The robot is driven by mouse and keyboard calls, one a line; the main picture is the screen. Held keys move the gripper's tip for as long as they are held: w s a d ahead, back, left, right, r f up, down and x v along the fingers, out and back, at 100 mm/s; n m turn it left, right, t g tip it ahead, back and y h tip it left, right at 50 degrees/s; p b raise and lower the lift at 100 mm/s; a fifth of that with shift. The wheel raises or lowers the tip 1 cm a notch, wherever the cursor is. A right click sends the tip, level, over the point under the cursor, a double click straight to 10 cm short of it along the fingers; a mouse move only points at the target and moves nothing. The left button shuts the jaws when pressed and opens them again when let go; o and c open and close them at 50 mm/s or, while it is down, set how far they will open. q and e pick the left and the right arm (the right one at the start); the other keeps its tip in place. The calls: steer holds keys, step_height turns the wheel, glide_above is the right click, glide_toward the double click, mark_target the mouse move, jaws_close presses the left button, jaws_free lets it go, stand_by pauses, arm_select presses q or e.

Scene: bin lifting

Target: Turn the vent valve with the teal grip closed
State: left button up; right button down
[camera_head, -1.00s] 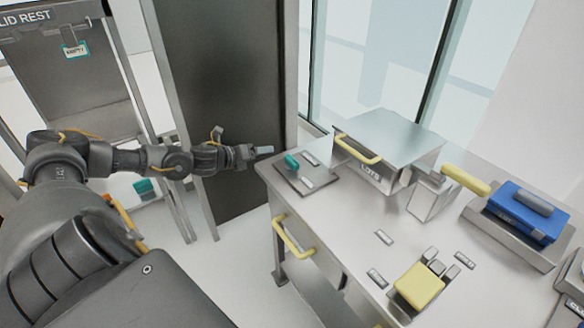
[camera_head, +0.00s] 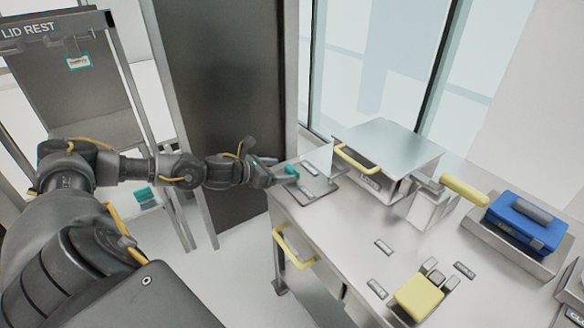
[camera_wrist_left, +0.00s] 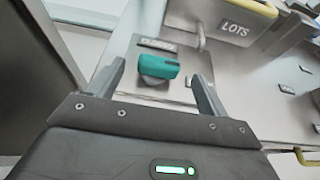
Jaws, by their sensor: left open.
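The vent valve's teal grip (camera_head: 291,171) stands on a grey plate at the table's far left corner. In the left wrist view the teal grip (camera_wrist_left: 158,66) lies roughly crosswise on its round base, with a label plate behind it and another at its right. My left gripper (camera_head: 280,175) is at the grip in the head view. In the left wrist view its two fingers (camera_wrist_left: 161,75) are spread, one on each side of the grip, with gaps on both sides. My right gripper is not in view.
A metal box with a yellow handle (camera_head: 357,160) stands right of the valve plate. Further right are a yellow lever (camera_head: 464,191) and a blue case (camera_head: 527,222). A yellow block (camera_head: 418,297) is near the front. A yellow drawer handle (camera_head: 292,247) sticks out below the table edge.

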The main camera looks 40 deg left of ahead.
mark_target(290, 170)
arm_select(q)
steer(key=x, duration=0.4)
steer(key=shift+w+p, duration=0.1)
steer(key=shift+p, duration=0.3)
steer(key=shift+w+d+f, duration=0.2)
steer(key=shift+w+f, duration=0.05)
steer(key=shift+w, duration=0.25)
steer(key=shift+c, duration=0.6)
steer(key=c, duration=0.9)
steer(key=shift+o, duration=0.2)
